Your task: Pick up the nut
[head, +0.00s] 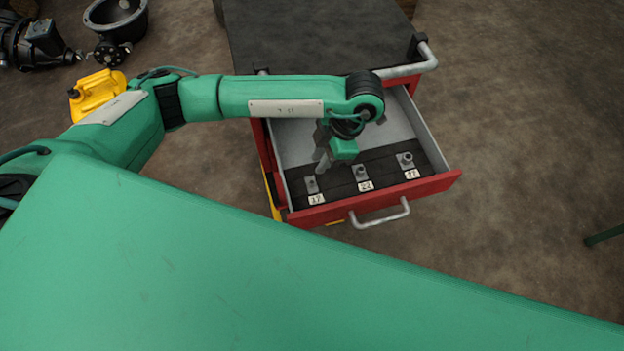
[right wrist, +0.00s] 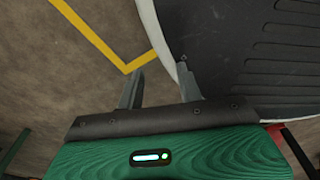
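Several small metal nuts or fittings sit on a black insert in the open red drawer (head: 437,186): one on the left (head: 311,185) by label 17, one in the middle (head: 360,173) and one on the right (head: 405,160). My left gripper (head: 322,163) hangs over the drawer, close above and beside the left fitting. It is small and seen from above, so its finger gap is unclear, and I see nothing held in it. My right gripper (right wrist: 160,88) is open and empty in the right wrist view, its two grey fingers apart, away from the nuts.
The drawer has a grey handle (head: 380,217) in front and belongs to a dark-topped cabinet (head: 315,35) with a side rail (head: 410,66). A yellow canister (head: 97,92) and dark machine parts (head: 35,45) lie at the left. Floor at right is mostly clear.

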